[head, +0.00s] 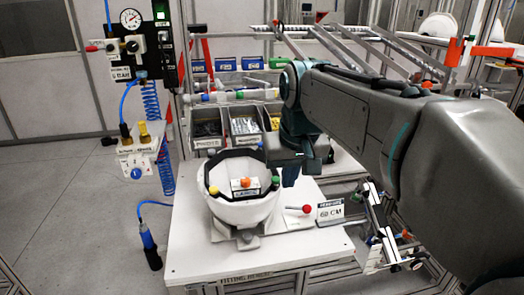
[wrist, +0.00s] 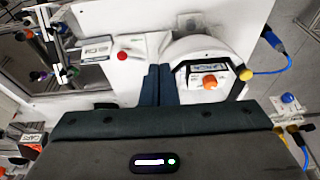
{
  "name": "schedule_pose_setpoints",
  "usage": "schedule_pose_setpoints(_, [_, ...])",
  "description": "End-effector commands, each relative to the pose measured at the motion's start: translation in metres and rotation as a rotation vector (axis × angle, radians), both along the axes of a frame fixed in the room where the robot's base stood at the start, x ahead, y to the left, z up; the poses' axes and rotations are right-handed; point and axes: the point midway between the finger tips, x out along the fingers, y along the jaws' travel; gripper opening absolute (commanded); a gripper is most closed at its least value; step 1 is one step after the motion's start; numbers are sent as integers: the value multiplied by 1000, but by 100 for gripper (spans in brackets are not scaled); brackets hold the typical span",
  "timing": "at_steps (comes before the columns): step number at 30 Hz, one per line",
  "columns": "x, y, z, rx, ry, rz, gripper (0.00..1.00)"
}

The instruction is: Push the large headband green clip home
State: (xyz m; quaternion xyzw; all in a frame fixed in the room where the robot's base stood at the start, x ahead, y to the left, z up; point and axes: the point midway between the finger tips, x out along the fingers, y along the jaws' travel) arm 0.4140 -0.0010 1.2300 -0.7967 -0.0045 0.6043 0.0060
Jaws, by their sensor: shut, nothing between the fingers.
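The white helmet shell (head: 240,211) sits open side up on a stand on the white table, with a dark headband inside. In the head view the green clip (head: 275,181) is at the headband's right, the orange knob (head: 245,183) in the middle above a "LARGE" label, and the yellow clip (head: 213,190) at the left. My gripper (head: 289,180) is shut and empty, pointing down just right of the green clip; I cannot tell whether it touches. In the wrist view my closed fingers (wrist: 159,72) stand beside the shell (wrist: 200,50). The green clip is not visible there.
A red knob (head: 306,209) and a "60 CM" sign (head: 330,211) stand right of the shell on the white table (head: 215,262). Parts bins (head: 207,132) are behind. A blue air tool (head: 149,246) hangs at left. The table's front left is clear.

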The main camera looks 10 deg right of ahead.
Motion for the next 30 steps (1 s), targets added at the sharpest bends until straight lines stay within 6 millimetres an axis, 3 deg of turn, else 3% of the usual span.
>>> schedule_pose_setpoints(1, [14, 1, 26, -2, -4, 2, 0])
schedule_pose_setpoints(3, [28, 1, 51, -5, -8, 2, 0])
schedule_pose_setpoints(6, [42, 2, 77, -10, -11, 1, 0])
schedule_pose_setpoints(10, [52, 3, 96, -14, -14, 0, 0])
schedule_pose_setpoints(23, [55, 3, 101, -15, -15, 0, 0])
schedule_pose_setpoints(30, [61, 3, 80, -15, -12, 1, 0])
